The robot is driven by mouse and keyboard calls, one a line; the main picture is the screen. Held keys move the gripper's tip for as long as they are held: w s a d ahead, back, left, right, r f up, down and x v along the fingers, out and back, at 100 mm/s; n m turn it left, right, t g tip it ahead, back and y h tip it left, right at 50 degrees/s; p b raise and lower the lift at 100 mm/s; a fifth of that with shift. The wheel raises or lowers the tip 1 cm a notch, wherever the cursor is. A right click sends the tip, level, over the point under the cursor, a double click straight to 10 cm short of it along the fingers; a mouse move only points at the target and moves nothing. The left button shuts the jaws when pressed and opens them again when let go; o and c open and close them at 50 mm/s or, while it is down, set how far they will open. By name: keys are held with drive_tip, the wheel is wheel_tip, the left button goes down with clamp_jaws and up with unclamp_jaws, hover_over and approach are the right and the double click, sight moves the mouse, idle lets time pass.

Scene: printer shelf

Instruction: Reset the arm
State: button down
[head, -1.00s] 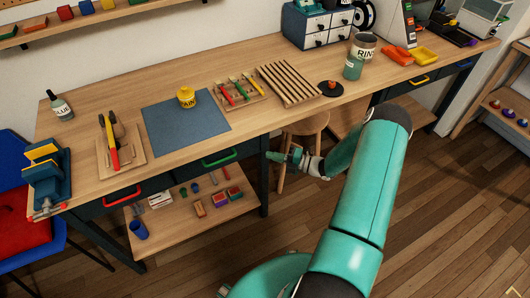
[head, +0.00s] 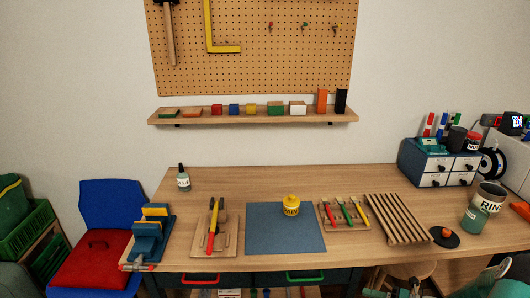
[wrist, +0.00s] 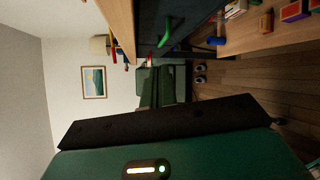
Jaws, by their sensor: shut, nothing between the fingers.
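My gripper (head: 375,293) shows only as a small teal part at the bottom edge of the head view, in front of the bench and left of the stool. It is shut and empty. A pale and teal part of my arm (head: 492,276) shows at the lower right corner. Most of the arm is out of view. In the wrist view the fingers do not show; a dark bar and a teal surface with a lit panel, likely my own body, fill the lower part.
The wooden bench (head: 340,182) holds a blue mat (head: 275,238) with a yellow pot (head: 291,204), a slatted rack (head: 396,218) and a drawer box (head: 438,165). A stool (head: 410,271) stands by its front. A green drawer handle (wrist: 167,33) and wooden floor (wrist: 235,75) show in the wrist view.

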drive_tip(key=s+a+r+n+g+h, duration=0.35)
drive_tip(key=a+r+n, duration=0.35)
drive_tip(key=r+n, duration=0.3)
drive_tip(key=s+a+r+n+g+h, duration=0.35)
drive_tip(key=a+r+n, duration=0.35)
drive_tip(key=r+n, duration=0.25)
drive_tip(key=s+a+r+n+t+h, duration=0.2)
drive_tip(key=s+r+n, duration=0.4)
drive_tip(key=n, duration=0.3)
drive_tip(key=s+a+r+n+t+h, duration=0.2)
drive_tip(key=s+r+n+h, duration=0.2)
drive_tip(key=s+r+n, duration=0.3)
drive_tip(key=s+n, duration=0.1)
drive_tip(key=n, duration=0.2)
drive_tip(key=shift+a+h, duration=0.35)
drive_tip(key=shift+h, duration=0.05)
drive_tip(key=shift+d, duration=0.1)
